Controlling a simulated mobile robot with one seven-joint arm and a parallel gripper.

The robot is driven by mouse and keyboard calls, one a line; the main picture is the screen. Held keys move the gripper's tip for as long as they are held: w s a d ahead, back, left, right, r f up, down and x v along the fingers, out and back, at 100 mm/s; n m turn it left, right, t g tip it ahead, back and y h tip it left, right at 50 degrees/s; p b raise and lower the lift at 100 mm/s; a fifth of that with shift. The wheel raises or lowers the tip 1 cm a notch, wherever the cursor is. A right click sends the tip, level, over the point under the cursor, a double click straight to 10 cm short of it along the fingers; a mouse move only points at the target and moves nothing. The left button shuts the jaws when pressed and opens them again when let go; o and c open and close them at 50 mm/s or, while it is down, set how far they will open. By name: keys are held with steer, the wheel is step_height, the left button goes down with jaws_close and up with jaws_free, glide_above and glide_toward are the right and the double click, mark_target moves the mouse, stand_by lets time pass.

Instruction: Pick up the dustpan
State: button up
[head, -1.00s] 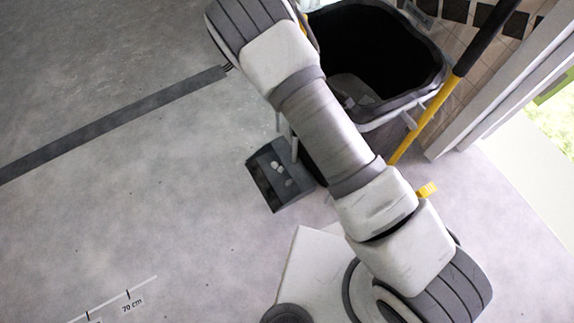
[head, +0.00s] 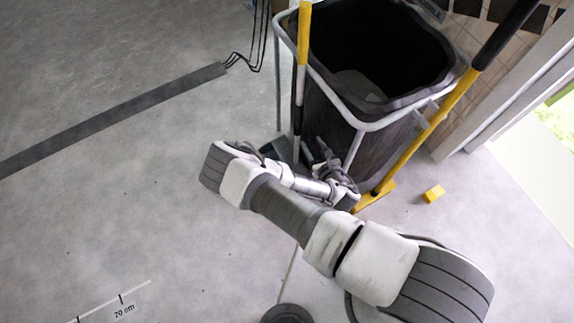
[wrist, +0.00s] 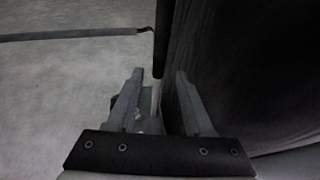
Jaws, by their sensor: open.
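The dustpan (head: 278,149) is a dark grey pan on the floor in front of the bin, mostly hidden by my arm in the head view. An upright stick (head: 299,85), yellow, white and black, rises above it and looks like its handle. In the wrist view a dark upright pole (wrist: 163,40) comes down just beyond my fingertips, roughly in line with the gap. White bits show low between the fingers. My gripper (wrist: 160,95) is open, with nothing clearly held. In the head view my gripper (head: 312,155) is low by the stick's lower end, partly hidden.
A large black bin (head: 380,50) in a grey tube frame stands close to the gripper and fills the right of the wrist view. A yellow-and-black pole (head: 440,112) leans beside it. The floor to the left is clear.

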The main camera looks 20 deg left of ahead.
mark_target(299, 124)
steer(key=b+x, duration=0.3)
steer(key=x, duration=0.8)
steer(key=shift+a+b, duration=0.1)
steer(key=shift+b, duration=0.25)
steer(key=x, duration=0.2)
steer(key=b+x, duration=0.1)
steer(key=x, duration=0.1)
steer(key=b+x, duration=0.1)
steer(key=x, duration=0.1)
steer(key=shift+w+r, duration=0.1)
steer(key=shift+r, duration=0.25)
steer(key=shift+c, duration=0.4)
jaws_close()
